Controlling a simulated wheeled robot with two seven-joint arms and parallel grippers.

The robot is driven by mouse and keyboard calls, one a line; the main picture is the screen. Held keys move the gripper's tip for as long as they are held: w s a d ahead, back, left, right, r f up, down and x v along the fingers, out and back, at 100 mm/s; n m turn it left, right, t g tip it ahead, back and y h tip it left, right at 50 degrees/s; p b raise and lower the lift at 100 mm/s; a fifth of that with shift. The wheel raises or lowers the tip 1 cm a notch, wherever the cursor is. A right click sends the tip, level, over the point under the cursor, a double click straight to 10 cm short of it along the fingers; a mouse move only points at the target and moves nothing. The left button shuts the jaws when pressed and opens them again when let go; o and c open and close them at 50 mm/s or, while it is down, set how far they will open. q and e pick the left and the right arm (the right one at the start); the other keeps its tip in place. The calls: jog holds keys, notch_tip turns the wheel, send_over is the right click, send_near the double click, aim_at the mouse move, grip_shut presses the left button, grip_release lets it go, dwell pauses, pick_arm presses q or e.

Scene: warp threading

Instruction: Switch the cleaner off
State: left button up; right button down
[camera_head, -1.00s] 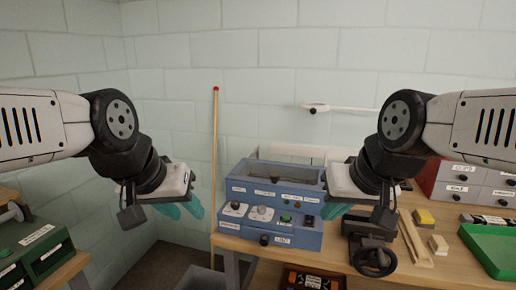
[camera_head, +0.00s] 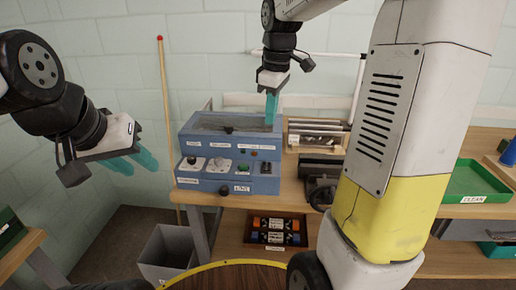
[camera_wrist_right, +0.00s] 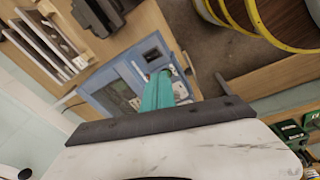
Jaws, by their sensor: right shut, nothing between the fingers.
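The cleaner is a blue box (camera_head: 190,128) on the workbench in the head view, with a clear lid on top. Its front panel has white dials (camera_head: 194,162), a green button (camera_head: 243,168), labels and a dark knob (camera_head: 224,191) at the bottom. It also shows in the right wrist view (camera_wrist_right: 100,83). My right gripper (camera_head: 271,108) points down over the right part of the cleaner's lid, its teal fingers shut and empty. Whether the fingertips touch the cleaner cannot be told. My left gripper (camera_head: 133,164) is left of the cleaner in free air; its teal fingers look apart.
A wooden stick with a red tip (camera_head: 167,130) stands left of the bench. A grey bin (camera_head: 168,250) is on the floor below. A rack (camera_head: 316,134) and a dark vise (camera_head: 322,180) stand right of the cleaner. A green tray (camera_head: 474,181) lies farther right.

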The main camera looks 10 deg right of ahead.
jog(key=w+f+n+g, duration=0.1)
jog(key=w+f+n, duration=0.2)
jog(key=w, duration=0.3)
jog(key=shift+w+d+f+g, duration=0.25)
jog(key=shift+d+f+g, duration=0.05)
jog(key=shift+f, duration=0.25)
jog(key=shift+s+r, duration=0.1)
jog(key=shift+s, duration=0.05)
jog(key=shift+s+a+r, duration=0.2)
jog(key=shift+s, duration=0.4)
jog(key=shift+r, duration=0.1)
notch_tip(320, 180, up, 14)
jog(key=s, duration=0.2)
jog(key=shift+a, duration=0.3)
